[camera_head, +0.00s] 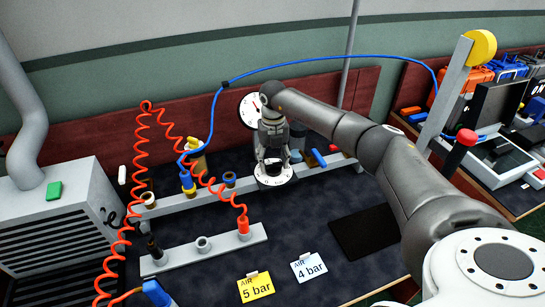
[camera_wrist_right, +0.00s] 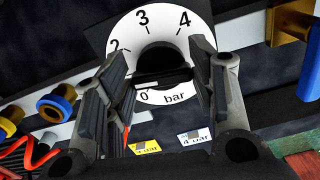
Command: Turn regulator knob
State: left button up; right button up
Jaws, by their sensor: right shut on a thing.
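The regulator knob (camera_wrist_right: 160,58) is black and sits in the middle of a white dial plate (camera_wrist_right: 122,27) marked 0, 2, 3, 4 and "bar". My right gripper (camera_wrist_right: 160,78) has one finger on each side of the knob and is shut on it. In the head view my right gripper (camera_head: 271,163) points down at the regulator on the rail, with the white dial (camera_head: 274,180) just below the fingers. The fingers hide most of the knob there. My left gripper is not in view.
A round gauge (camera_head: 250,110) stands behind my wrist. A red coiled hose (camera_head: 125,178) hangs at the left, and a blue hose (camera_head: 300,62) arches overhead. A yellow "5 bar" card (camera_head: 256,287) and white "4 bar" card (camera_head: 309,268) lie in front. The dark tabletop between is mostly clear.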

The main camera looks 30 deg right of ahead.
jog(key=m+p, duration=0.1)
jog(key=m, duration=0.1)
jog(key=m+p, duration=0.1)
jog(key=m, duration=0.1)
jog(key=shift+d+r+m, duration=0.15)
jog(key=shift+r+m, duration=0.05)
jog(key=shift+m, duration=0.1)
jog(key=m+p, duration=0.1)
jog(key=m, duration=0.2)
jog(key=shift+s+m+p, duration=0.15)
jog(key=shift+m+p, duration=0.15)
jog(key=shift+p, duration=0.05)
jog(key=m+p, duration=0.3)
jog(key=m, duration=0.2)
jog(key=shift+s+d, duration=0.1)
jog(key=shift+s+f+m+p, duration=0.1)
jog(key=shift+m+p, duration=0.65)
jog(key=shift+m, duration=0.85)
jog(key=o, duration=1)
jog(key=shift+f, duration=0.1)
